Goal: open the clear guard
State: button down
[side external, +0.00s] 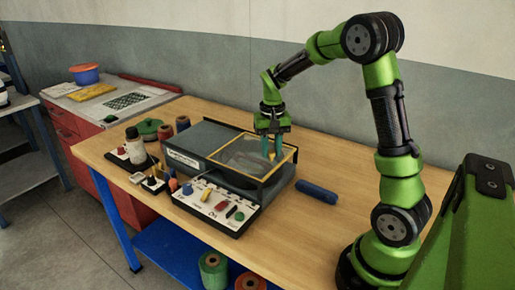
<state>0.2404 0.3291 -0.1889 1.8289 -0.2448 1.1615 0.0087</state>
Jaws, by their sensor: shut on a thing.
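The clear guard (236,155) is a see-through panel with a yellow frame. It lies about level over the right part of a grey machine box (208,137) on the wooden table. My gripper (271,157) points down at the guard from above, near its right side. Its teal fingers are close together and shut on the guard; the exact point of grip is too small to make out. What lies under the guard shows only dimly.
A control panel (218,207) with coloured parts fronts the box. A dark blue cylinder (316,192) lies right of it. Spools, a white bottle (135,147) and small trays crowd the left. The table's right part is mostly clear.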

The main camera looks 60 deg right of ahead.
jog(key=w, duration=1.9)
jog(key=c, duration=0.8)
grip_release()
jog(key=shift+c, duration=0.2)
notch_tip(320, 180, up, 8)
jog(key=shift+f, duration=0.25)
